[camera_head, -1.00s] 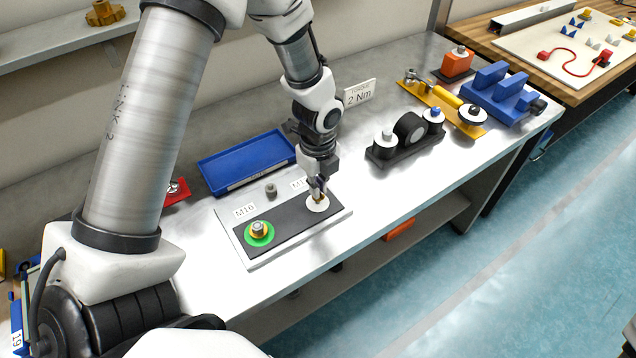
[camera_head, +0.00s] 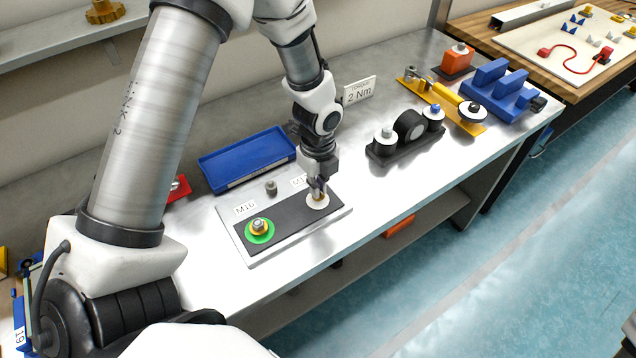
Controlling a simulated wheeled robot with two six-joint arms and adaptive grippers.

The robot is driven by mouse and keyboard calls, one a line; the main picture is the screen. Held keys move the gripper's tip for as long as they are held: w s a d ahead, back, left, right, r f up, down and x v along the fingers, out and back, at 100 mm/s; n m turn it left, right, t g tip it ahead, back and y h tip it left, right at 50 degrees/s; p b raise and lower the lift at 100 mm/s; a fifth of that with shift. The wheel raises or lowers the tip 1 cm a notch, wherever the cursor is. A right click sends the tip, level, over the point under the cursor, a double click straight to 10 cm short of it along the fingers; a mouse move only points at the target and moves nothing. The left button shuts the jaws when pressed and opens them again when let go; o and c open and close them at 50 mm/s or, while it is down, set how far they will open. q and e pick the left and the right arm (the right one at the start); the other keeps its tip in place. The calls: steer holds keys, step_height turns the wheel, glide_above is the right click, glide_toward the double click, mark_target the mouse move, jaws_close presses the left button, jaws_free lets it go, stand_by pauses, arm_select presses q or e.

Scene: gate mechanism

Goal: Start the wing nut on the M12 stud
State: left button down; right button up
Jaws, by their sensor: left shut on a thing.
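The board (camera_head: 282,247) carries a dark strip with two stations. The M16 station at its left has a green ring (camera_head: 259,231) with a nut on its stud. The M12 station at its right has a white ring (camera_head: 318,201), and its label is partly hidden by my gripper. My left gripper (camera_head: 317,193) points down right above the white ring and is shut on a small brass-coloured piece, apparently the wing nut, mostly hidden by the fingers. The M12 stud is hidden there; I cannot tell whether the nut touches it. My right gripper is not in view.
An empty blue tray (camera_head: 247,160) lies behind the board, with a small grey post (camera_head: 271,188) in front of it. A "2 Nm" sign (camera_head: 359,90) stands behind. To the right are a black roller fixture (camera_head: 409,136), a yellow fixture (camera_head: 443,99) and a blue block (camera_head: 499,92).

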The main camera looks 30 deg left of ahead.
arm_select(q)
steer(key=shift+f, duration=0.2)
stand_by(0.3)
steer(key=shift+f+p, duration=0.1)
steer(key=shift+p, duration=0.3)
stand_by(0.6)
